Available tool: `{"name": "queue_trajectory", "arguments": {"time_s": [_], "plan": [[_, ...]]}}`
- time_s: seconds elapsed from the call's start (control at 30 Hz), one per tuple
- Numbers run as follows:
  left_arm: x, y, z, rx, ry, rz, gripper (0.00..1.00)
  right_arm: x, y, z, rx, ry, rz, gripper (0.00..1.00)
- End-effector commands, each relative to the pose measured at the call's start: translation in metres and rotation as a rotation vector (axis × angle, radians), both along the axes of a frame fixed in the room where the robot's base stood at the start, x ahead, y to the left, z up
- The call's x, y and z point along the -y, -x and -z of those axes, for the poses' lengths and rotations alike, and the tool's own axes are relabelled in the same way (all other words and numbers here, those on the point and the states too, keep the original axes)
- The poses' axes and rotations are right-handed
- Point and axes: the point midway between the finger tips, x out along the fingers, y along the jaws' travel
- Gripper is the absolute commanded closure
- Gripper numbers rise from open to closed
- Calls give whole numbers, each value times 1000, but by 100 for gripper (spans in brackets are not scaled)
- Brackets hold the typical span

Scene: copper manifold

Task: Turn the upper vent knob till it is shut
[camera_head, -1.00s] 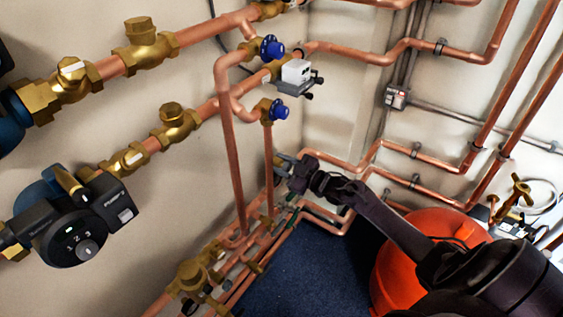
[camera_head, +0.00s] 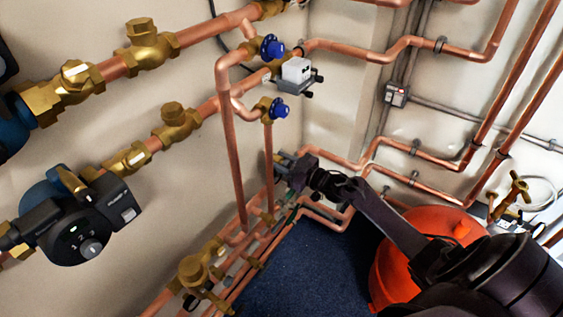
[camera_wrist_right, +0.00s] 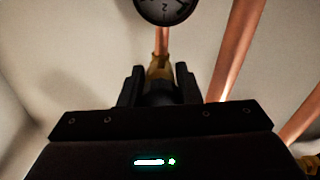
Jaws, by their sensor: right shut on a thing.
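My right gripper (camera_head: 284,163) reaches the low pipework near the corner. In the right wrist view its two fingers (camera_wrist_right: 160,86) stand either side of a dark knob (camera_wrist_right: 159,93) and are shut on it. The knob sits in line with a brass fitting (camera_wrist_right: 160,70) on a copper pipe. In the head view the knob is too small and covered to make out, and I cannot tell its turn angle. Two blue handles, an upper one (camera_head: 272,48) and a lower one (camera_head: 280,108), sit on the pipes above, apart from the gripper. My left gripper is not in view.
A round gauge (camera_wrist_right: 165,8) stands just beyond the brass fitting. Copper pipes run close by along both walls. A black pump (camera_head: 85,225) is at the left and an orange vessel (camera_head: 392,272) stands beside my right arm. The blue floor (camera_head: 300,268) between is clear.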

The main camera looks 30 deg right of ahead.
Motion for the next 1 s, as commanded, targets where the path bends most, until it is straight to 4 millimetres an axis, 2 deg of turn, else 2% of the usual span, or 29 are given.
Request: {"name": "queue_trajectory", "arguments": {"time_s": [0.07,0.1,0.27,0.53,0.63,0.77,1.0], "plan": [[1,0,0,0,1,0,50,0,0,1,-3,-2,-1,92],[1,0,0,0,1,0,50,0,1,1,-3,-2,-1,67],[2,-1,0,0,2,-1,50,0,0,1,-1,0,-1,48],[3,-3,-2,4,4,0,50,0,1,0,0,0,0,48],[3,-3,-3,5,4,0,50,3,7,1,-2,1,0,48],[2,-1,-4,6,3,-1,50,10,25,1,-4,2,0,48],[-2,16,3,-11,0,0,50,24,60,1,-3,0,-1,48]]}}
